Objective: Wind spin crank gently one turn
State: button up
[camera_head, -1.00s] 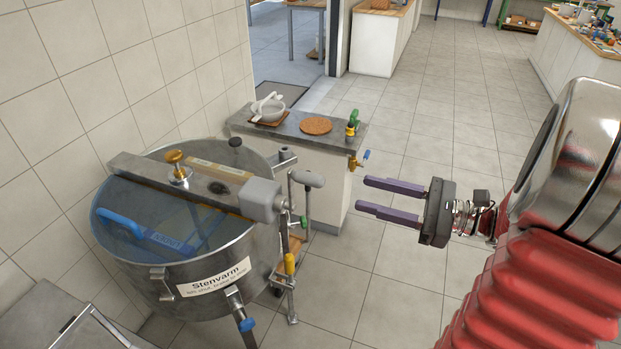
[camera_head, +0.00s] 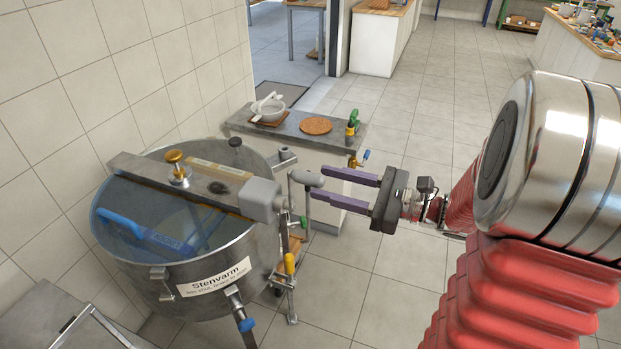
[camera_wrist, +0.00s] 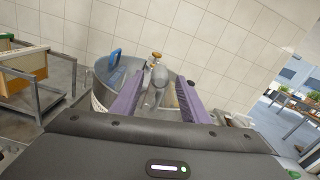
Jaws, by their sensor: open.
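The spin crank's grey knob (camera_head: 307,178) stands at the right side of the steel extractor drum (camera_head: 215,280), beside the grey gearbox (camera_head: 260,198). My gripper (camera_head: 326,184) is open, with its two purple fingers pointing left at the knob. In the wrist view the knob (camera_wrist: 158,76) shows between the two fingers (camera_wrist: 158,90), with a gap visible on either side. I cannot tell whether either finger touches it. The drum (camera_wrist: 100,88) is behind the knob in that view. The crank's lower arm is partly hidden beside the gearbox.
A grey-topped counter (camera_head: 285,125) with a white bowl (camera_head: 270,107), a cork mat (camera_head: 316,126) and a green-topped item (camera_head: 352,122) stands behind the drum. The tiled floor (camera_head: 420,120) behind my gripper is clear.

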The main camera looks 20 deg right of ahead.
aim_at(292, 175)
jog(key=shift+x, duration=2.3)
grip_shut()
